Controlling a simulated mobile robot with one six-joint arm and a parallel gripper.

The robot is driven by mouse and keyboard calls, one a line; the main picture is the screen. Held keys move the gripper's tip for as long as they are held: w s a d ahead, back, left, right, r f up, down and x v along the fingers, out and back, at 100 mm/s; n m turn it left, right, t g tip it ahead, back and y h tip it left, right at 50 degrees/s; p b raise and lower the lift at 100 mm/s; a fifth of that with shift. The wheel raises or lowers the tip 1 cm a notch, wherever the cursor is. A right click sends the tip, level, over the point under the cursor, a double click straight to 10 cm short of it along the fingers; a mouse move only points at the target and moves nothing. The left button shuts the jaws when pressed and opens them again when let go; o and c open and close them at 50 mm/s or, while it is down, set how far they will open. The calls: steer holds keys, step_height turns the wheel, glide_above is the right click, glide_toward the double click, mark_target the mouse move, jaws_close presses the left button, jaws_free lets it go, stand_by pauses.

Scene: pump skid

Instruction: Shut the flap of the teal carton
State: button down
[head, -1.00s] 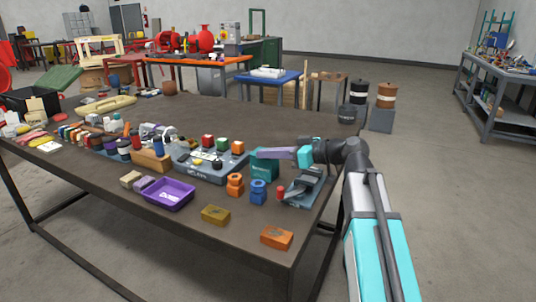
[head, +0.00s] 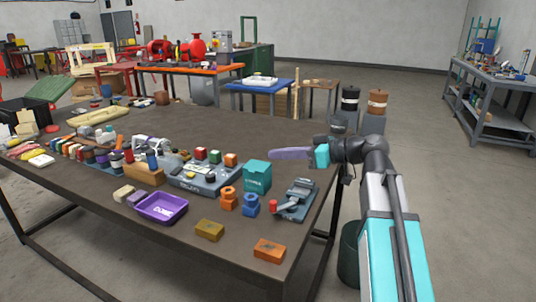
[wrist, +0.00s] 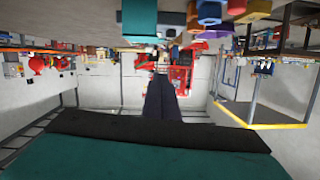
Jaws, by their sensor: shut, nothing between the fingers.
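The teal carton (head: 257,178) stands upright on the dark table, left of and below my gripper in the head view. Its top looks flat and covered, with no flap seen standing up, but it is too small to tell if the flap is fully seated. Part of the carton also shows at the top of the wrist view (wrist: 139,18), which is upside down. My gripper (head: 275,153) is shut and empty. Its lavender fingers point left, above and behind the carton in the picture, apart from it. The fingers look dark in the wrist view (wrist: 160,88).
A grey vise-like fixture (head: 296,199) stands right of the carton. Orange (head: 228,198) and blue (head: 251,204) stacked pieces stand in front. A grey block tray (head: 205,180) and purple bin (head: 160,208) lie left. The table behind the carton is clear.

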steer(key=shift+v, duration=1.85)
